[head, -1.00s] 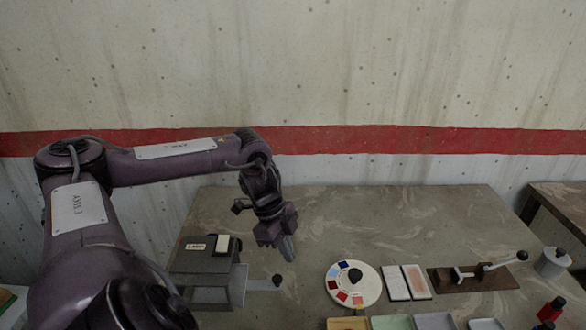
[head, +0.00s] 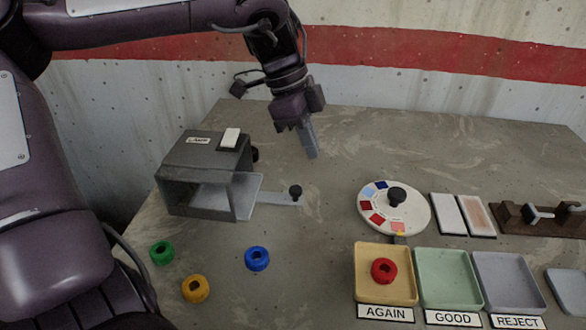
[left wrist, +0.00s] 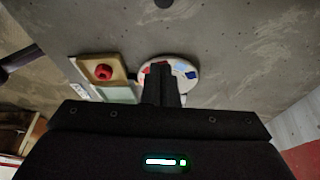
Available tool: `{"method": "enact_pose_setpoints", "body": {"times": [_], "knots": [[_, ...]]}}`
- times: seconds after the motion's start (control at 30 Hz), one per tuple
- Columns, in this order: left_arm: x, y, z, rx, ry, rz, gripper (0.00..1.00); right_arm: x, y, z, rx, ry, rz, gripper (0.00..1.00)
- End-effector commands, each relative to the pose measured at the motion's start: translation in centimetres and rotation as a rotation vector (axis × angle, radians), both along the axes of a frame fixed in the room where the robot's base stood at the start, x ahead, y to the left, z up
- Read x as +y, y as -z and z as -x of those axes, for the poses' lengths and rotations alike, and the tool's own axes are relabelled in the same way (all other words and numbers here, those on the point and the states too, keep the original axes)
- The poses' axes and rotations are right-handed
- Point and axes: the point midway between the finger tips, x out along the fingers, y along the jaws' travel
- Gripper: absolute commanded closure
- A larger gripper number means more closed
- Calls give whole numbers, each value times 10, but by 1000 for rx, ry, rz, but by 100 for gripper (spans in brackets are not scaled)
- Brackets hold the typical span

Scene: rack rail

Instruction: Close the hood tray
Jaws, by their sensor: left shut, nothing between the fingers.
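The hood (head: 205,165) is a dark grey box with an open front, at the left of the table in the head view. Its pale tray (head: 246,192) sticks out of the right side. A flat handle (head: 270,198) runs from the tray to an upright black knob (head: 295,191). My left gripper (head: 311,155) is shut and empty. In the head view its fingertips appear above and slightly right of the knob, without visible contact. In the left wrist view its shut fingers (left wrist: 163,85) point away over the table. My right gripper is not in view.
Blue (head: 257,258), yellow (head: 195,289) and green (head: 161,252) rings lie in front of the hood. A colour wheel (head: 418,218) stands right of the knob. The AGAIN tray (head: 363,285) holds a red ring (head: 384,270). Table behind the gripper is clear.

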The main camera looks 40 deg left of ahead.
Motion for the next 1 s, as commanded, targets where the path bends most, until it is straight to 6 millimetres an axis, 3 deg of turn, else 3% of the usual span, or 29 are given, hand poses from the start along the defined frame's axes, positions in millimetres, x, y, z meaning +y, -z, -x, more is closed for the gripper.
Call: {"method": "enact_pose_setpoints", "body": {"times": [0.17, 0.5, 0.7, 1.0], "knots": [[-8, 23, -2, 5, 3, 2, 100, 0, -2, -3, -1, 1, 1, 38], [-30, 91, -11, 5, 1, 1, 100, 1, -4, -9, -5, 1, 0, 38], [-4, 91, -2, -4, -3, 4, 100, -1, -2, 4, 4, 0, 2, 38], [7, 95, 3, -3, -1, 0, 100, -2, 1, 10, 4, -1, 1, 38]]}}
